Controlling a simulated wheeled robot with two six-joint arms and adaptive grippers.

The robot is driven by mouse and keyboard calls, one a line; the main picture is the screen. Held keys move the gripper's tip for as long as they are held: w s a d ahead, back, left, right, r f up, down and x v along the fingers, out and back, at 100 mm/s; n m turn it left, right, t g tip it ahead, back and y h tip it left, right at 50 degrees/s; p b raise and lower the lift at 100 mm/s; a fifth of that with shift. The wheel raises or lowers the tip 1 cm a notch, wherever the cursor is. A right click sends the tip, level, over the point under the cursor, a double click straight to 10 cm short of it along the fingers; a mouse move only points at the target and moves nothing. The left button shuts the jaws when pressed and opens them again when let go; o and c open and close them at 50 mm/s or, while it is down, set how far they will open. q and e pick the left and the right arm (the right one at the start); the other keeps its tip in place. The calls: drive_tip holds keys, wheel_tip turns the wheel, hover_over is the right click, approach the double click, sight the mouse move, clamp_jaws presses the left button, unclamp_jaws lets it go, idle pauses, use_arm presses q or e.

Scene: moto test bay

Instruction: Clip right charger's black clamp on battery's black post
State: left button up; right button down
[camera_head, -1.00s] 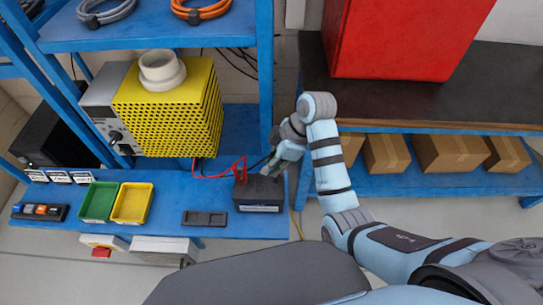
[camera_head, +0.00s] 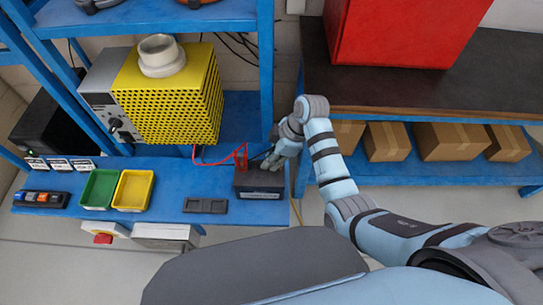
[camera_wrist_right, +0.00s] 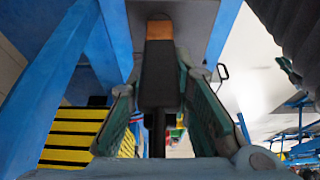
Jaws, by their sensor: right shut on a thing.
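The dark battery (camera_head: 258,190) stands on the blue bench at its right end. A red clamp (camera_head: 241,158) stands upright at the left of its top, with a red cable running left. My right gripper (camera_head: 270,160) is over the right part of the battery's top. In the right wrist view its fingers (camera_wrist_right: 160,95) are shut on the black clamp (camera_wrist_right: 158,80), which has an orange-brown end. The black post is hidden by my gripper, and I cannot tell whether the clamp touches it. My left gripper is not in view.
A yellow perforated box (camera_head: 175,95) with a grey panel stands left of the battery. Green (camera_head: 99,205) and yellow (camera_head: 132,207) trays and a flat dark tray (camera_head: 205,206) lie along the bench front. A dark workbench (camera_head: 400,95) stands at the right.

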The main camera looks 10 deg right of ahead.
drive_tip(key=shift+w, duration=0.1)
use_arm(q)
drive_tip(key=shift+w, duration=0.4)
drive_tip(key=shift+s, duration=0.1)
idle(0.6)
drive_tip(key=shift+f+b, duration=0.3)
use_arm(e)
drive_tip(key=shift+f, duration=0.6)
idle(0.3)
drive_tip(key=c, duration=1.4)
unclamp_jaws()
drive_tip(key=shift+o, duration=0.2)
drive_tip(key=v, duration=0.7)
drive_tip(key=shift+d+r, duration=0.2)
drive_tip(key=shift+r, duration=0.05)
